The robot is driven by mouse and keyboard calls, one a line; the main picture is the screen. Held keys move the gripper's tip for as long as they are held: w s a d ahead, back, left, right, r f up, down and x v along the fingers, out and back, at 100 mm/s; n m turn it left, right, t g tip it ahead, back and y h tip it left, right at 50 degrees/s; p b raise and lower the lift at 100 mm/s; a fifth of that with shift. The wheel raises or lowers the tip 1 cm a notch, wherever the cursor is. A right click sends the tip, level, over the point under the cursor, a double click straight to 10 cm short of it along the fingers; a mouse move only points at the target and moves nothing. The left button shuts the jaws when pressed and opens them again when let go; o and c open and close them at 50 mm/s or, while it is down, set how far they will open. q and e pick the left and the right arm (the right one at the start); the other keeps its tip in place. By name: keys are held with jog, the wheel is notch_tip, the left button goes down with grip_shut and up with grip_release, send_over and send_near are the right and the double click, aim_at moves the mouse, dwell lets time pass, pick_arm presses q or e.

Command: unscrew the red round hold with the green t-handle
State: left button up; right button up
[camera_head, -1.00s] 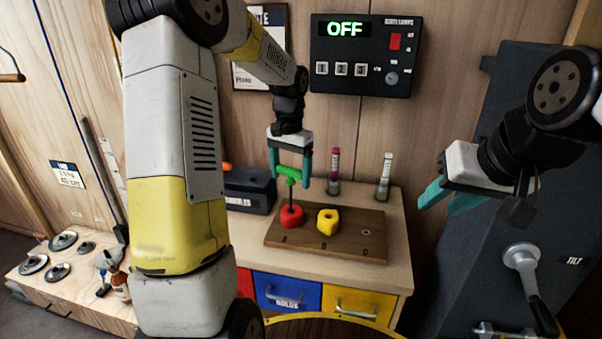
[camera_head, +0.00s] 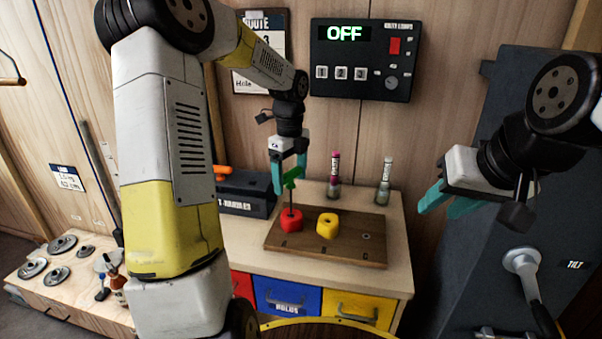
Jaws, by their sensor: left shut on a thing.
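The red round hold (camera_head: 291,222) sits at the left of the wooden board (camera_head: 340,250) on the workbench. The green t-handle (camera_head: 292,178) stands with its dark shaft down into the top of the red hold. My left gripper (camera_head: 289,178) points down and is shut on the green grip of the t-handle, above the hold. Its fingers partly cover the grip. My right gripper (camera_head: 447,203) hangs at the right, away from the board, with its teal fingers apart and nothing visible between them.
A yellow hold (camera_head: 327,226) sits beside the red one. A black t-handle box (camera_head: 246,194) stands at the back left. Two small bottles (camera_head: 334,180) (camera_head: 384,183) stand behind the board. A dark tilt panel (camera_head: 470,130) is at the right.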

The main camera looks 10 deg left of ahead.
pick_arm(q)
jog(key=shift+r+m, duration=0.15)
jog(key=shift+m, duration=0.55)
jog(key=shift+r, duration=0.85)
jog(key=o, duration=0.9)
jog(key=c, duration=0.9)
jog(key=shift+f, duration=1.1)
jog(key=shift+f, duration=0.1)
jog(key=shift+f, duration=0.6)
jog(key=shift+f, duration=0.25)
